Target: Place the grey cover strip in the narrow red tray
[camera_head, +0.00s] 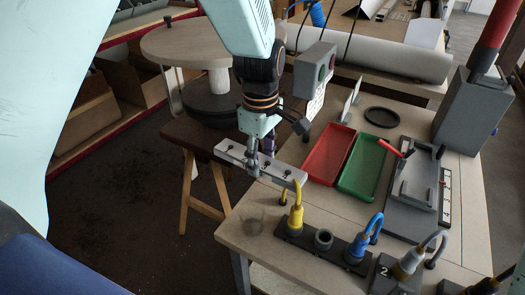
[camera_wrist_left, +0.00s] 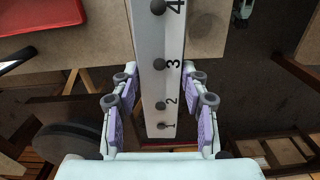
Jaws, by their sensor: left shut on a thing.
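The grey cover strip (camera_head: 284,173) is a long pale grey bar with dark round knobs along it. In the left wrist view the strip (camera_wrist_left: 150,85) also shows printed numbers. My left gripper (camera_head: 253,158) is shut around it and holds it near the left end of the workbench. In the left wrist view the gripper's purple-padded fingers (camera_wrist_left: 161,95) are on both sides of the strip. The narrow red tray (camera_head: 328,155) lies on the bench, to the right of the strip, and looks empty. Its corner shows in the left wrist view (camera_wrist_left: 40,14). My right gripper is out of view.
A green tray (camera_head: 363,167) lies beside the red one. A dark socket strip with yellow and blue plugs (camera_head: 323,240) runs along the bench front. A grey box with buttons (camera_head: 315,69) stands behind the strip. A grey fixture (camera_head: 415,185) stands at right.

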